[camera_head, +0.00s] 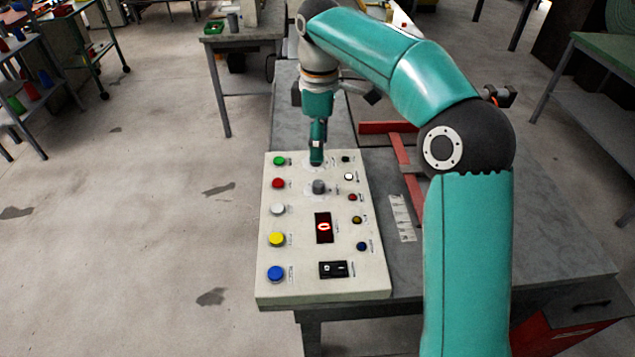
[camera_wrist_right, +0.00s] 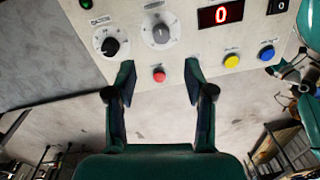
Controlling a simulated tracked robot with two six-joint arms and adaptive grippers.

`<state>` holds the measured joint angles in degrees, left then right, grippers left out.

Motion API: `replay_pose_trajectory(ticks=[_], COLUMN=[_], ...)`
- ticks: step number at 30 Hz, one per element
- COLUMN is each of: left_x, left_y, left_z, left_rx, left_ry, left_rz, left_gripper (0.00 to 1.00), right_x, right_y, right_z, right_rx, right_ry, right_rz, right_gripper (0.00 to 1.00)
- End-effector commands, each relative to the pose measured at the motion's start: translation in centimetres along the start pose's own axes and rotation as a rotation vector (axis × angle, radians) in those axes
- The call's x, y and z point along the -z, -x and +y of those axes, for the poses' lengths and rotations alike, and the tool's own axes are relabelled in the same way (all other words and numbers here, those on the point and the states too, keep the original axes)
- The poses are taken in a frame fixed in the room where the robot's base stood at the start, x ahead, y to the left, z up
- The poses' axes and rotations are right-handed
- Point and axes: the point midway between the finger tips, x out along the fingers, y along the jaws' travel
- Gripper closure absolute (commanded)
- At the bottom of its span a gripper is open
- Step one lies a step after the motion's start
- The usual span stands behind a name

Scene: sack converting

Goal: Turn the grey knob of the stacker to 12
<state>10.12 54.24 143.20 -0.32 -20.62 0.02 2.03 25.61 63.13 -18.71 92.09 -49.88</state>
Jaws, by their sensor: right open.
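The grey knob (camera_head: 319,186) stands on the stacker's pale control panel (camera_head: 297,290); it also shows in the right wrist view (camera_wrist_right: 160,34), beyond the fingers. A red display (camera_head: 323,227) on the panel reads 0, also in the right wrist view (camera_wrist_right: 220,14). A black knob (camera_wrist_right: 110,46) sits left of the grey knob in the right wrist view; in the head view my gripper mostly hides it. My right gripper (camera_head: 317,155) is over the far part of the panel; its fingers (camera_wrist_right: 159,82) are apart, with nothing held.
Coloured buttons line both sides of the panel, including a yellow one (camera_head: 277,239) and a blue one (camera_head: 277,273). A black rocker switch (camera_head: 333,269) is at the near end. A red frame (camera_head: 400,160) lies on the grey table (camera_head: 530,230) right of the panel.

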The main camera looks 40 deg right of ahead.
Motion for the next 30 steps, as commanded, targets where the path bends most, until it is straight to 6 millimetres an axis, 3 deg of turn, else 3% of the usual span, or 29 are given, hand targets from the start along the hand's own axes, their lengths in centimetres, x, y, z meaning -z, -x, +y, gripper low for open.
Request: replay_pose_trajectory(ticks=[6,15,28,30], left_x=[0.0,0.0,0.0,0.0], left_y=[-0.6,-0.5,-0.5,-0.5], left_z=[-0.2,-0.2,-0.2,-0.2], left_rx=[0.000,0.000,0.000,0.000], left_ry=[0.000,0.000,0.000,0.000], left_rz=[0.001,0.001,0.001,0.001], left_gripper=[0.60,0.60,0.60,0.60], right_x=[-0.2,-0.3,-0.3,-0.3], right_y=[-5.0,-9.4,-10.4,-10.3], right_z=[-0.1,0.0,0.0,0.0], right_rx=[0.004,0.001,0.000,0.000], right_ry=[-0.002,-0.004,-0.005,-0.005], right_rz=[-0.002,-0.001,0.001,0.001], right_gripper=[0.47,0.47,0.47,0.57])
